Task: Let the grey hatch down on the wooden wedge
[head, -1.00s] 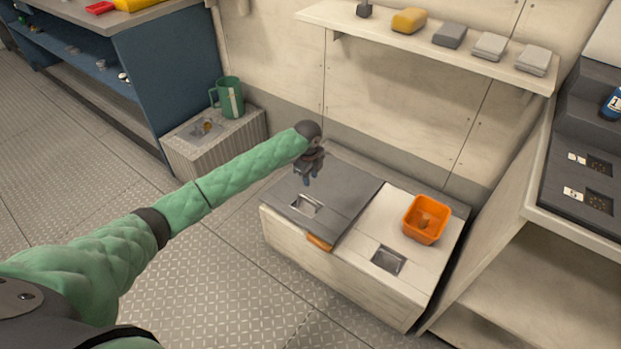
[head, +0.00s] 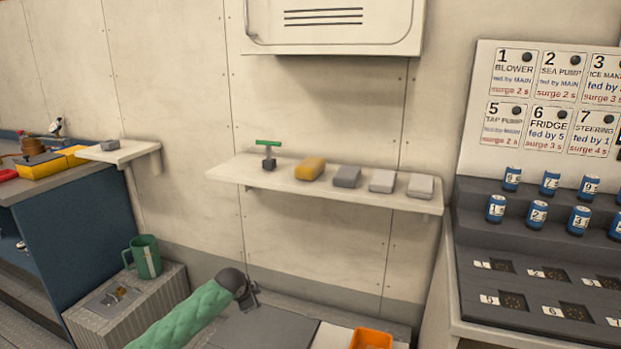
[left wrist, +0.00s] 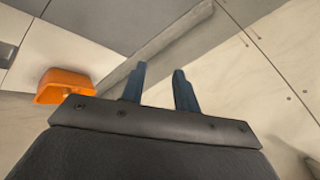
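The grey hatch (head: 265,330) lies low on the white locker at the bottom edge of the head view, where only its rear part shows. It also shows at the top of the left wrist view (left wrist: 120,14). My left gripper (head: 252,300) is above the hatch's rear part, empty. Its two dark fingers stand apart in the left wrist view (left wrist: 158,88). The wooden wedge is outside both current views; a second ago an orange-brown piece showed at the hatch's front edge. My right gripper is not in view.
An orange bin (head: 371,339) stands on the white lid right of the hatch. A wall shelf (head: 290,187) with several blocks hangs above. A green mug (head: 146,257) stands on a ribbed box at left. A panel with blue cans (head: 537,214) is at right.

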